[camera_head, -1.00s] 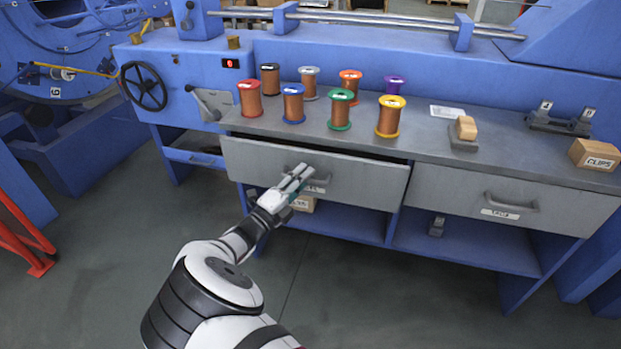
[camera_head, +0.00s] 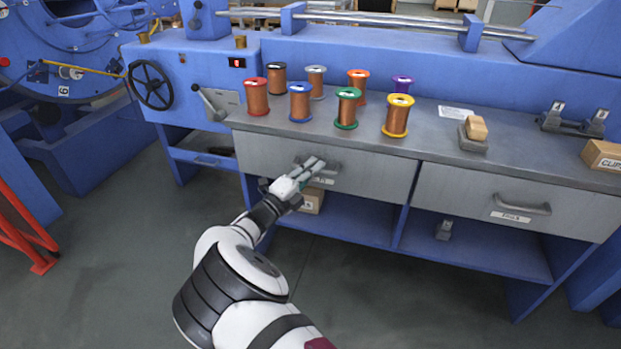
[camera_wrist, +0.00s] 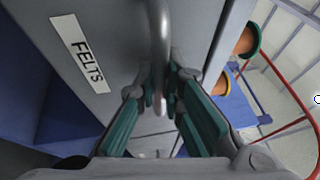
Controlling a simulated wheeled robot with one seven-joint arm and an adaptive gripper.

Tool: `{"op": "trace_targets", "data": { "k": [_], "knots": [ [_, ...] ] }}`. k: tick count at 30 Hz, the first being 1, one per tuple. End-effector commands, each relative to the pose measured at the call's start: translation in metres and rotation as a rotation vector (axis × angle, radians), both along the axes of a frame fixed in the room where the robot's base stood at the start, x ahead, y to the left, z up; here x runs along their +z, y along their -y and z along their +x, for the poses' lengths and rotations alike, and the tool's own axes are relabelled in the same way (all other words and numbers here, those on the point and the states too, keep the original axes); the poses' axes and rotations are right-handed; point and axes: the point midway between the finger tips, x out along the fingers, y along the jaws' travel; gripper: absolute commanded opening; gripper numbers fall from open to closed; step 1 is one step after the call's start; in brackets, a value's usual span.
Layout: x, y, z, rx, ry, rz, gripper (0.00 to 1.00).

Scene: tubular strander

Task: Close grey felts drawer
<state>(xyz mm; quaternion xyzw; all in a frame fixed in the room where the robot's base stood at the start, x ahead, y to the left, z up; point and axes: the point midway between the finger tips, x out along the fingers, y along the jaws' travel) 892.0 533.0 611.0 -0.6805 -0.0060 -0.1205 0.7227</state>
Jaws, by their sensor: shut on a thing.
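The grey felts drawer (camera_head: 375,172) is the left drawer under the worktop. In the head view its front now sits close under the worktop edge, with no clear gap showing. My gripper (camera_head: 316,166) is at the drawer's handle (camera_head: 333,167). In the wrist view the gripper (camera_wrist: 166,95) has its teal-padded fingers closed around the grey bar handle (camera_wrist: 160,45). The label reading FELTS (camera_wrist: 80,52) is on the drawer front beside the handle. My gripper partly covers the handle and label in the head view.
The right drawer (camera_head: 515,203) is shut beside it. Several copper wire spools, such as a green one (camera_head: 347,108), stand on the worktop (camera_head: 430,137). A cardboard box (camera_head: 312,200) sits on the shelf below. The floor in front is clear.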

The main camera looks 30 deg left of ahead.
Motion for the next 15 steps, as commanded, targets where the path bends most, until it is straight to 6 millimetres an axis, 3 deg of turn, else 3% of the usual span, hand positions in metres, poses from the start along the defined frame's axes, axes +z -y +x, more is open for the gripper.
{"op": "trace_targets", "data": {
  "k": [7,10,15],
  "knots": [
    [0.0006,-0.0030,0.0034,0.012,-0.005,0.001,0.00],
    [0.0008,-0.0029,0.0034,0.012,-0.005,0.001,0.27],
    [0.0004,-0.0019,0.0031,0.008,-0.004,0.000,0.30]
  ]
}}
